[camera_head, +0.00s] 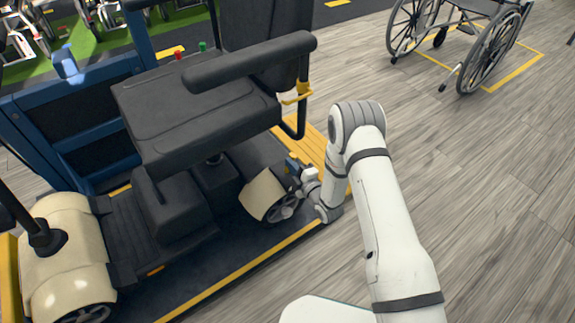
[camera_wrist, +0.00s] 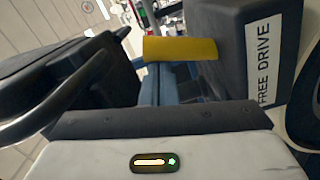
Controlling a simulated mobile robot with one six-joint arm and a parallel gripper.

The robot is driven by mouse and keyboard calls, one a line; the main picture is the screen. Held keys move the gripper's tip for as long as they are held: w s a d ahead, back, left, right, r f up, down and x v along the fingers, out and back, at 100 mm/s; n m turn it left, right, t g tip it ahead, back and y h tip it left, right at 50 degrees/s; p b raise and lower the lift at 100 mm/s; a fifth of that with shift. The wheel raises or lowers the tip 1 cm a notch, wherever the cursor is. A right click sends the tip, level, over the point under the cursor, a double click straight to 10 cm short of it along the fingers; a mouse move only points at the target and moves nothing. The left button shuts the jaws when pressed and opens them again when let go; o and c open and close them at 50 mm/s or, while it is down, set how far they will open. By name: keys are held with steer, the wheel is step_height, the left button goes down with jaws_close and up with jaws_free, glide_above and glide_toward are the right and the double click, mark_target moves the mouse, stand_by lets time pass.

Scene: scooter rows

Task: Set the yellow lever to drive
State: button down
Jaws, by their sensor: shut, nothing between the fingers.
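The yellow lever (camera_wrist: 180,49) is a short flat bar in the upper middle of the wrist view, left of a dark box (camera_wrist: 225,60). The box has a white label (camera_wrist: 262,62) reading FREE DRIVE, running bottom to top. The lever lies level with the DRIVE part; I cannot tell its exact setting. My gripper (camera_wrist: 168,70) has its blue fingers shut and empty. Their tips are at the lever's near edge; touching or apart, I cannot tell. In the head view my gripper (camera_head: 292,163) is low behind the scooter's seat, by the rear wheel. The lever is not clear there.
The dark scooter seat (camera_head: 185,105) with armrests stands over the gripper's left. The cream rear wheel cover (camera_head: 262,195) is close to the gripper. A wheelchair (camera_head: 465,40) stands at the upper right. The wooden floor (camera_head: 490,190) on the right is clear.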

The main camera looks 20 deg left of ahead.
steer(key=shift+s+r, duration=0.1)
steer(key=shift+s, duration=0.05)
steer(key=s, duration=0.1)
steer(key=s+r, duration=0.1)
steer(key=s+p, duration=0.1)
steer(key=s, duration=0.1)
steer(key=shift+a+r, duration=0.15)
steer(key=shift+a, duration=0.25)
steer(key=p+v, duration=0.2)
steer(key=v, duration=0.6)
steer(key=shift+s+d, duration=0.2)
steer(key=shift+d, duration=0.2)
